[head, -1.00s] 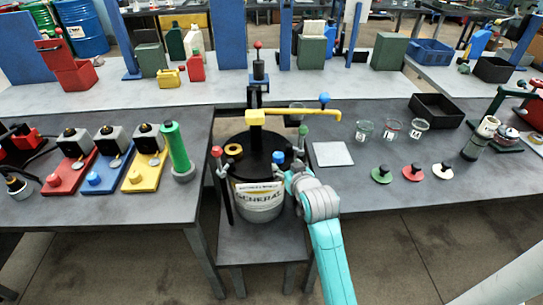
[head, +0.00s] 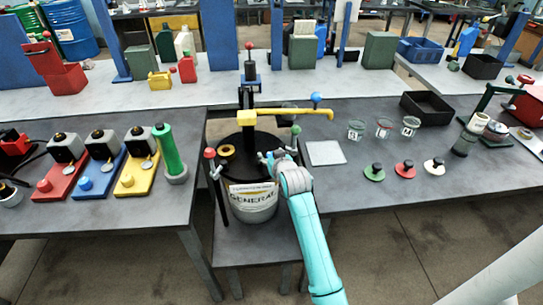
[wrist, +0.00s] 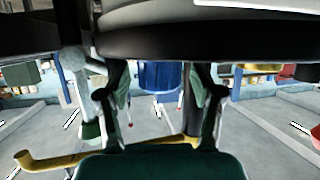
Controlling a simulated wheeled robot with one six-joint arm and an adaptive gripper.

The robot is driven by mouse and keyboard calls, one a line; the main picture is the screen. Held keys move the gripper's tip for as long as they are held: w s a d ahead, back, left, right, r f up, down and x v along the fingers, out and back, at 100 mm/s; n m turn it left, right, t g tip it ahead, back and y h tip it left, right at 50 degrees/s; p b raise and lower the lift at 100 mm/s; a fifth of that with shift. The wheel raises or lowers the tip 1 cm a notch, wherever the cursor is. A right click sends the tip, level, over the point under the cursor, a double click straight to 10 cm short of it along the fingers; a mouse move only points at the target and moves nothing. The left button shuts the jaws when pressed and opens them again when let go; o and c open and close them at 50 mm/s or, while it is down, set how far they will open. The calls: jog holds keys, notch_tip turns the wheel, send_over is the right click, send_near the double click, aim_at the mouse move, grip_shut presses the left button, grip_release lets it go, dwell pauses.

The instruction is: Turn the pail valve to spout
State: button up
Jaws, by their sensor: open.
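The pail (head: 252,203) with a white GENERAL label stands on a low grey stand, its black lid (head: 243,166) carrying a yellow pump head and a long yellow spout pipe (head: 290,112). My gripper (head: 268,158) is at the right side of the lid, low over it. In the wrist view my open gripper's two fingers (wrist: 160,100) stand apart, with a blue knob-like cylinder (wrist: 160,76) between them. I cannot tell whether they touch it. The dark pail lid (wrist: 210,28) fills the top there. In the head view my gripper hides that blue part.
A red-tipped lever (head: 210,154) and a green-tipped one (head: 296,131) rise beside the lid. A white pad (head: 326,153), jars (head: 383,129) and coloured caps (head: 404,169) lie on the right bench.

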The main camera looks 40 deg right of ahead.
jog(key=c, duration=1.2)
jog(key=shift+o, duration=0.2)
jog(key=shift+a+m+g, duration=0.1)
jog(key=shift+m+g, duration=0.2)
jog(key=m+g+h, duration=0.1)
jog(key=m+h, duration=0.2)
jog(key=shift+g+h, duration=0.4)
jog(key=m+g+h, duration=0.3)
jog(key=m+g, duration=0.1)
jog(key=m, duration=0.1)
jog(key=shift+g, duration=0.4)
